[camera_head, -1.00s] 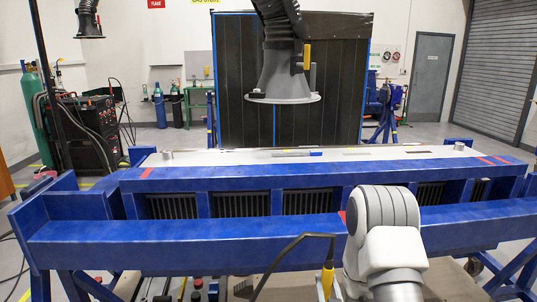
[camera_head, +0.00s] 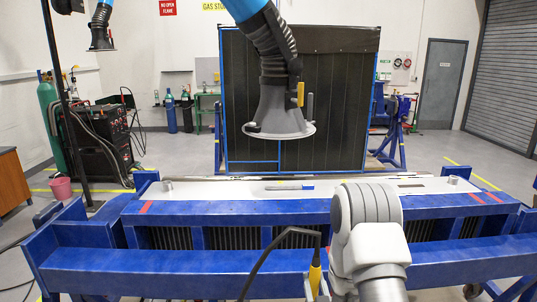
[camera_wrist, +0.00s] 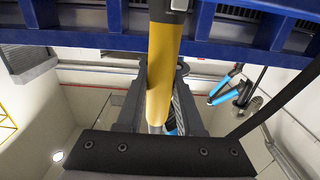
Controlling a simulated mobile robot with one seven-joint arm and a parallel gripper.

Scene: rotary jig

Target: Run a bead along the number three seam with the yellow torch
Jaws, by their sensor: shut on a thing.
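The yellow torch (camera_head: 315,278) is at the bottom of the head view, in front of the blue jig. Its dark neck bends left at the top. In the wrist view my gripper (camera_wrist: 160,82) is shut around the torch's yellow body (camera_wrist: 164,50), one dark finger on each side. The head view mostly hides the gripper behind the frame's lower edge and my arm. The blue jig (camera_head: 262,259) carries a pale flat plate (camera_head: 225,190) beyond the torch. I cannot make out seam numbers. The torch is apart from the plate.
A grey extraction hood (camera_head: 278,112) hangs above the plate. A blue-handled tool (camera_head: 290,187) lies on the plate. A dark panel (camera_head: 345,110) in a blue frame stands behind the jig. A welding machine (camera_head: 98,145) and a pink bucket (camera_head: 61,190) stand at left.

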